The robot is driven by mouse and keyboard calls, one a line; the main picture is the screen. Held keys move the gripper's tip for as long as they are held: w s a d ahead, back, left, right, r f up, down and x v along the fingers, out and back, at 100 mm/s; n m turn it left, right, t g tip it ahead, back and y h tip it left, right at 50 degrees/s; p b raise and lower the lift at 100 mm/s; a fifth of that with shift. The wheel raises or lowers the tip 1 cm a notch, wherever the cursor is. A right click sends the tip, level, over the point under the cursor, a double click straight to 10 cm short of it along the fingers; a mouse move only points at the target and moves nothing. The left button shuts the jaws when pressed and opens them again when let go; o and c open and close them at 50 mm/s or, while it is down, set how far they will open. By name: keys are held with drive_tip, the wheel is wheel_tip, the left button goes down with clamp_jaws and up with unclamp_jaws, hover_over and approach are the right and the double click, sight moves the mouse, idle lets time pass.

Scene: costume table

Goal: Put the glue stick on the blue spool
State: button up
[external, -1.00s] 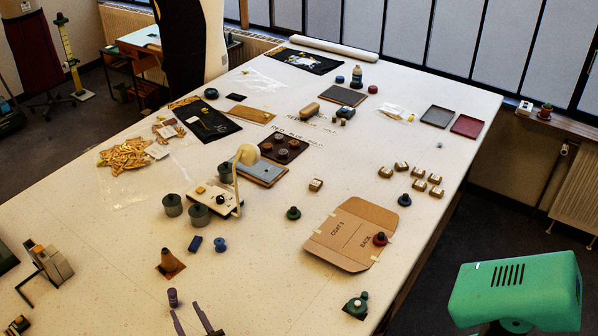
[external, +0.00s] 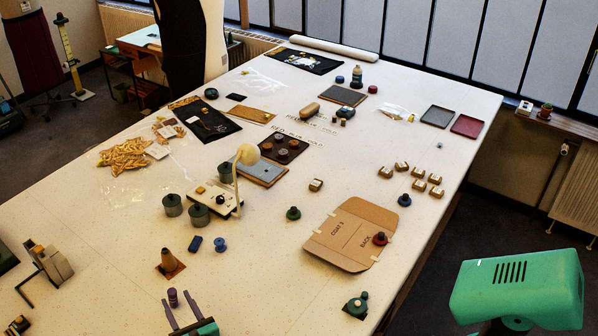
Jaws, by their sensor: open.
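The glue stick (external: 172,297), a small upright purple cylinder, stands on the white table near the front. My gripper (external: 178,297) is open, with its two dark fingers pointing away from the camera. The glue stick shows between the fingertips, closer to the left one; I cannot tell whether it touches. The blue spool (external: 220,244) stands upright farther back and to the right, with nothing on it.
A dark blue block (external: 195,243) lies just left of the spool. Table to the spool's right is clear up to a cardboard folder (external: 340,236).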

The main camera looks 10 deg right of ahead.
drive_tip(key=shift+x, duration=1.45)
drive_tip(key=shift+p+x, duration=0.9)
drive_tip(key=shift+x, duration=1.65)
drive_tip(key=shift+a+f, duration=0.15)
drive_tip(key=shift+f, duration=0.05)
drive_tip(key=shift+c, duration=0.2)
clamp_jaws()
